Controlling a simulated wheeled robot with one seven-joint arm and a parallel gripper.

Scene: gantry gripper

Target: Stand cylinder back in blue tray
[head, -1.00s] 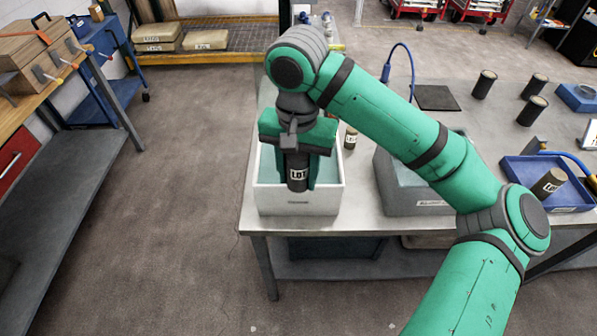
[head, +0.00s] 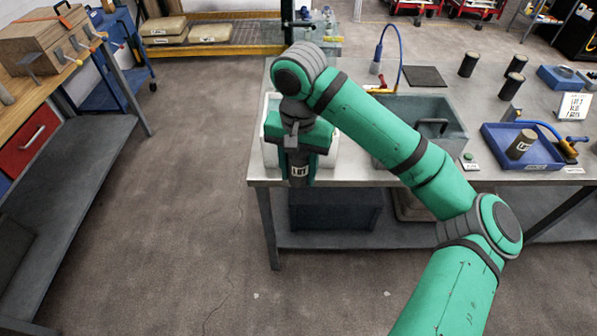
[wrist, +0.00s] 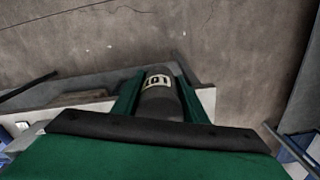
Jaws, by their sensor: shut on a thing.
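My gripper (head: 299,172) is shut on a dark cylinder (head: 298,168) with a white lot label. I hold it upright in front of the white bin (head: 271,152) at the table's left end. In the wrist view the held cylinder (wrist: 160,97) shows between the green fingers, with floor beyond it. The blue tray (head: 497,151) lies at the right of the table. Another labelled cylinder (head: 521,144) leans inside that tray, tilted. The lower end of the held cylinder is partly hidden by the fingers.
A grey bin (head: 455,135) stands between the white bin and the blue tray, partly behind my arm. Several dark cylinders (head: 469,65) stand at the back right. A sign (head: 573,106) and a blue hose (head: 545,126) are near the tray. A green button (head: 468,157) sits at the front edge.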

